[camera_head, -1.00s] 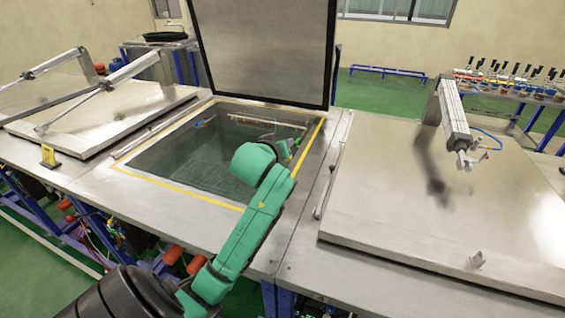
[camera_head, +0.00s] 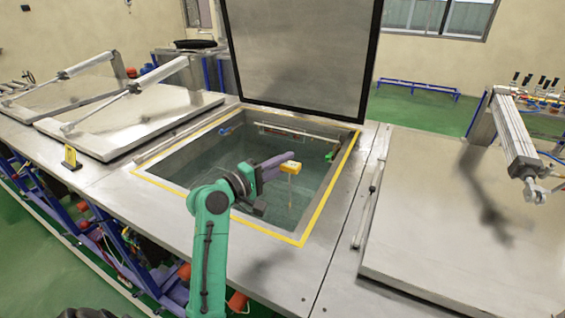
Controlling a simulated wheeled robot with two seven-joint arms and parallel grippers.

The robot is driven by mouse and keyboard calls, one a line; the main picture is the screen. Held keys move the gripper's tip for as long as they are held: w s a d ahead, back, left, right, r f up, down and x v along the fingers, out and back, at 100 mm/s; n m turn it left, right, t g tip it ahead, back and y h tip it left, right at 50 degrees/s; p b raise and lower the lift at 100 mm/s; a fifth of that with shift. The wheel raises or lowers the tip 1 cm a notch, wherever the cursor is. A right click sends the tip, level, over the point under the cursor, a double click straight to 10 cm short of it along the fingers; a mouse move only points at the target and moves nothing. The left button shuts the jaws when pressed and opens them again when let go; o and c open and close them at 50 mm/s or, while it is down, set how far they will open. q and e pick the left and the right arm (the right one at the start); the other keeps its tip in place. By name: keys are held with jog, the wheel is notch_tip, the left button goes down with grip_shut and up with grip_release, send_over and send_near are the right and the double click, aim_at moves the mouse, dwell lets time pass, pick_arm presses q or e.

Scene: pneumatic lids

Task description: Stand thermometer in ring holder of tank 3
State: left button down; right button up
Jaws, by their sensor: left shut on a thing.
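The thermometer (camera_head: 289,168) has a yellow block-like head and a thin stem that hangs down. My left gripper (camera_head: 276,166) is shut on its head and holds it over the open tank (camera_head: 235,152), which has a yellow-edged rim and greenish liquid inside. The stem points down toward the liquid; I cannot tell whether its tip touches it. A small green part (camera_head: 331,155) sits at the tank's right inner wall and a small blue part (camera_head: 226,130) at the back left. I cannot make out which is the ring holder. My right gripper is not in view.
The tank's lid (camera_head: 300,55) stands raised behind the opening. Closed lids with metal cylinders lie on the left (camera_head: 130,120) and right (camera_head: 440,215). A yellow tag (camera_head: 70,157) stands on the left deck; its number is unreadable.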

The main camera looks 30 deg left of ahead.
pick_arm(q)
jog(key=shift+w+a+f+b, duration=0.15)
jog(key=shift+a+f+b, duration=0.05)
jog(key=shift+f+b, duration=0.7)
notch_tip(320, 180, down, 7)
jog(key=b, duration=0.4)
jog(key=shift+b, duration=0.35)
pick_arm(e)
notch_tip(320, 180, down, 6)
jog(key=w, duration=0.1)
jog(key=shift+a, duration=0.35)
pick_arm(q)
jog(key=shift+p, duration=0.5)
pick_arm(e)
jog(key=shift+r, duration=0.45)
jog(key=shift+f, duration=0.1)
pick_arm(q)
notch_tip(320, 180, down, 6)
jog(key=b, duration=0.4)
jog(key=shift+f+b, duration=0.25)
jog(key=shift+b, duration=0.1)
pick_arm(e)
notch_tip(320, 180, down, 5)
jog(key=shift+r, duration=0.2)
